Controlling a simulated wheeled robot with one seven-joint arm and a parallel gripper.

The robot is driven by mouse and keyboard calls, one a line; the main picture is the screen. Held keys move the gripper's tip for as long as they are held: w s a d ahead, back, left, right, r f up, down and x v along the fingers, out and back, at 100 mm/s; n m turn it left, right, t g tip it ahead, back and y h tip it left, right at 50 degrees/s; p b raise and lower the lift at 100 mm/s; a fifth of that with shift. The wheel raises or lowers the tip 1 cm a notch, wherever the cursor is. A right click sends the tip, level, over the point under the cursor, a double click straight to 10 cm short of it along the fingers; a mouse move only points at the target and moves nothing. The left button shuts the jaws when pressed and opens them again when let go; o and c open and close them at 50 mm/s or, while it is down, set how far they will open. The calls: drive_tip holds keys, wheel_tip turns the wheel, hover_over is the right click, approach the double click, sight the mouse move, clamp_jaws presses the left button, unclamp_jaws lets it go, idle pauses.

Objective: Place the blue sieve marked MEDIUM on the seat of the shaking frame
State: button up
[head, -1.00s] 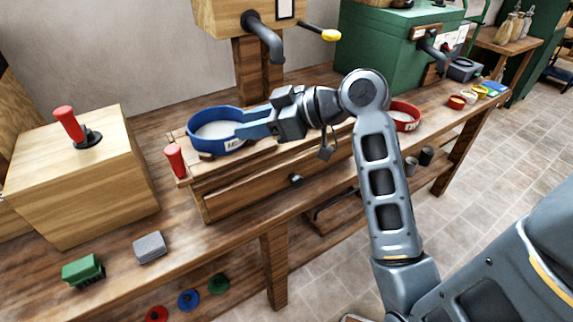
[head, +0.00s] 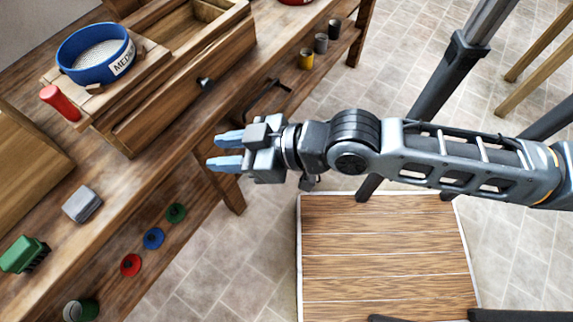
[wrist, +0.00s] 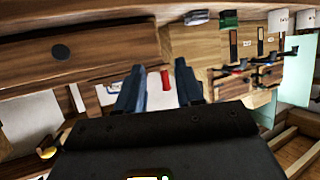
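The blue sieve (head: 92,72) has a white label, partly readable as MEDIUM, facing the front right. It rests on the wooden board at the left end of the shaking frame (head: 148,112), behind the frame's red handle (head: 61,102). It looks about level, but I cannot tell how exactly it fits the seat beneath. My gripper (head: 222,149) is open and empty, in front of the bench and well apart from the sieve. In the wrist view, the red handle (wrist: 166,80) shows between the open fingers.
A grey block (head: 82,204) and a green brush (head: 24,254) lie on the bench top. Red, blue and green discs (head: 153,238) lie on the shelf below, with several small cylinders (head: 306,59) farther right. A wooden platform (head: 385,255) lies on the tiled floor.

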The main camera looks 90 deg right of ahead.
drive_tip(key=s+a+r+n+t+y, duration=0.1)
drive_tip(key=s+a+r+y, duration=0.1)
drive_tip(key=s+a+r, duration=0.3)
drive_tip(key=s+a, duration=0.1)
drive_tip(key=s, duration=0.3)
drive_tip(key=shift+s+n+t, duration=0.3)
drive_tip(key=shift+s+n, duration=0.1)
